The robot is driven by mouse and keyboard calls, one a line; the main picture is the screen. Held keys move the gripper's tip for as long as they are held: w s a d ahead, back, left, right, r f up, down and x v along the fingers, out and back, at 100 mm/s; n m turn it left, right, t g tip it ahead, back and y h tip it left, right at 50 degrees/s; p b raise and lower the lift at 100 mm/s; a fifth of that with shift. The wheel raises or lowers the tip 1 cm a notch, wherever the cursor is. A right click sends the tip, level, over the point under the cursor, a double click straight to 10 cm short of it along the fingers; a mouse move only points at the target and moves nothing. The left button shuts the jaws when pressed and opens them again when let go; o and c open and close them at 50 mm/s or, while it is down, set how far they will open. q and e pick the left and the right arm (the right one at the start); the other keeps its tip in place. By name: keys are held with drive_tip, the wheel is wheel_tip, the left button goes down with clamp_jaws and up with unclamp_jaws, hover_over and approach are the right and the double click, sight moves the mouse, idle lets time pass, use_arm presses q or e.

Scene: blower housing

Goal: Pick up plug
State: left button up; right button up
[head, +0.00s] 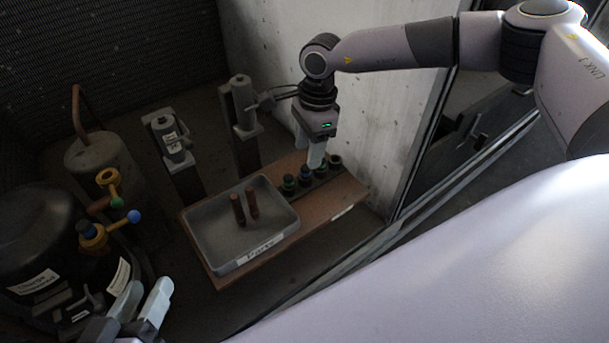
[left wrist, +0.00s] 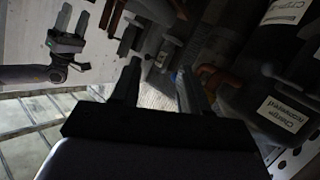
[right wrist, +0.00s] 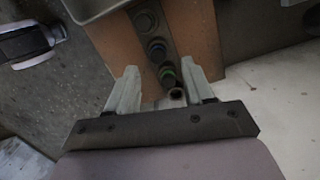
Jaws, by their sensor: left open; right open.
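Several short dark plugs, some with green or blue rings, stand in a row on a brown board; one with a blue ring (head: 304,178) and one with a green ring (head: 289,184) show in the head view. My right gripper (head: 312,153) is open, pointing down over the far end of the row. In the right wrist view, a green-ringed plug (right wrist: 167,75) and an end piece with a round opening (right wrist: 177,94) lie between the fingertips (right wrist: 158,88). I cannot tell the height gap. My left gripper (head: 145,302) is open and empty, low at the left, away from the board.
A grey tray (head: 211,244) with two brown cylinders (head: 245,207) sits on the board (head: 348,194). A concrete wall (head: 375,80) stands close behind the row. Dark tanks (head: 40,240) and a colourful valve (head: 110,210) stand at left; two grey posts (head: 246,145) stand behind the tray.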

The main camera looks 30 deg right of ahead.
sight(306, 174)
drive_tip(key=f, duration=0.1)
drive_tip(key=f+b, duration=0.1)
drive_tip(key=f, duration=0.2)
drive_tip(key=shift+s+a+b, duration=0.15)
drive_tip(key=shift+a+b, duration=0.1)
drive_tip(key=shift+b, duration=0.1)
drive_tip(key=shift+f, duration=0.2)
use_arm(q)
drive_tip(key=shift+s+a+m+t, duration=0.15)
drive_tip(key=shift+a+m+t, duration=0.3)
drive_tip(key=shift+a, duration=0.25)
use_arm(e)
drive_tip(key=shift+c, duration=0.3)
clamp_jaws()
